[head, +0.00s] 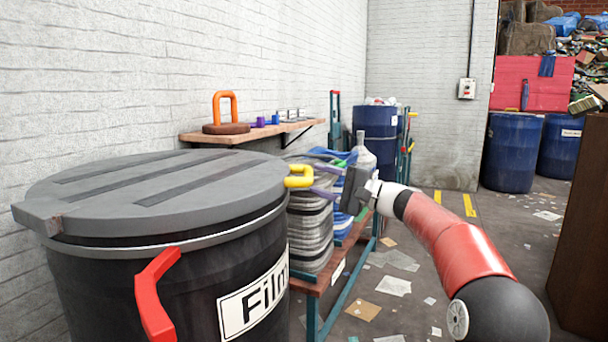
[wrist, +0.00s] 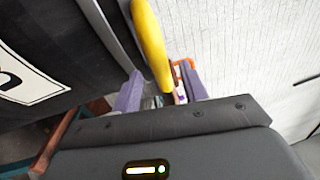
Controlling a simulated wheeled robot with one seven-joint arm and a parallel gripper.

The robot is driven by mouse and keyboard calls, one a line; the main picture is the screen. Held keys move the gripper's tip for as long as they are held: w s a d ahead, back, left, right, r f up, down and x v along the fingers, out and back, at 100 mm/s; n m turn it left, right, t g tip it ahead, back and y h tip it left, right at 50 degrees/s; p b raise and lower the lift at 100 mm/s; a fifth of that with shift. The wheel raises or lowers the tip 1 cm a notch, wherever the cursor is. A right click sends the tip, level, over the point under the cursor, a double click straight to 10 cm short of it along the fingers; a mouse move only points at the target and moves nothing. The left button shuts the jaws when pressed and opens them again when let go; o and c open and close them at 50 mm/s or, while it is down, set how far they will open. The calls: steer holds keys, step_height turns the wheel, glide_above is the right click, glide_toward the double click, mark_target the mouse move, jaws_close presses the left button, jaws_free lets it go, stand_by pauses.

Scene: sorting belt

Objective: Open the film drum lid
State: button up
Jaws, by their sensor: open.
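The film drum (head: 120,290) is a large black drum at the left of the head view, with a partly hidden "Film" label (head: 252,298). Its grey lid (head: 150,190) lies flat and shut on top. A yellow handle (head: 298,181) sticks out from the lid's right edge; it also shows in the wrist view (wrist: 150,45). My gripper (head: 315,180) is at this handle, reaching in from the right. Its purple fingers are open, and in the wrist view (wrist: 161,70) one is on each side of the handle, with gaps. The drum's far side is hidden.
A red side handle (head: 155,295) juts from the drum's front. A wall shelf (head: 245,134) holds an orange-handled item and small things. Paper scraps litter the floor. A brown panel (head: 582,230) stands at the right.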

mark_target(308, 176)
steer(key=shift+p+x, duration=0.35)
steer(key=shift+x, duration=1.75)
jaws_close()
